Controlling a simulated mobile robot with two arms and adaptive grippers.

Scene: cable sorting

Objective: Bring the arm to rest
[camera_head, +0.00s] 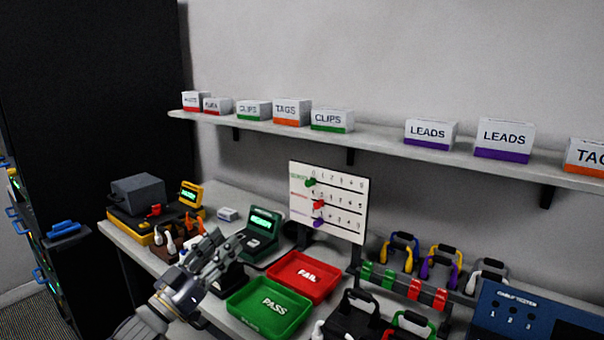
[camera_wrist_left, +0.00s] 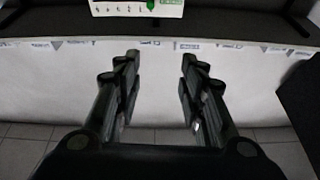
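My left gripper (camera_head: 213,253) is above the left part of the workbench in the head view, left of the green PASS tray. In the left wrist view its two fingers (camera_wrist_left: 158,85) stand apart with nothing between them. Past the fingers the wrist view shows a pale surface and floor tiles. My right gripper shows in neither view.
The green PASS tray (camera_head: 246,308) and red FAIL tray (camera_head: 328,290) lie on the bench. A green device (camera_head: 260,234) and yellow-black station (camera_head: 135,228) stand behind the gripper. Cable holders (camera_head: 405,290) and a blue cable tester (camera_head: 535,315) are right. A shelf (camera_head: 380,142) holds labelled boxes.

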